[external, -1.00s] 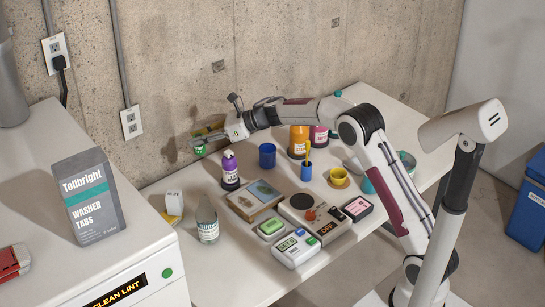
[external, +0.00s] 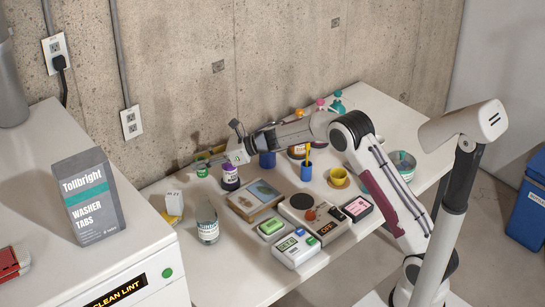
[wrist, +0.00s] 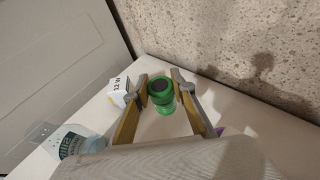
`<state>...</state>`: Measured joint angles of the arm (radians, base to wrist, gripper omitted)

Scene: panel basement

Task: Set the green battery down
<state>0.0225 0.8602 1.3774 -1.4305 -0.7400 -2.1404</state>
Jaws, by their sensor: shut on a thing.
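The green battery (wrist: 164,98) is upright between the two yellow-padded fingers of my gripper (wrist: 160,82) in the wrist view, with its dark round top facing the camera. My gripper is shut on it. In the external view my gripper (external: 207,158) is low over the far left of the table, close to the concrete wall. The green battery (external: 202,171) shows below the fingers there, just left of a purple bottle. I cannot tell whether its base touches the table.
The purple bottle (external: 230,171) stands close on the right. A white box (external: 174,203) and a clear bottle (external: 207,222) stand nearer the front. A framed picture (external: 255,200) lies right of them. Some bare white table (wrist: 90,110) shows around the battery.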

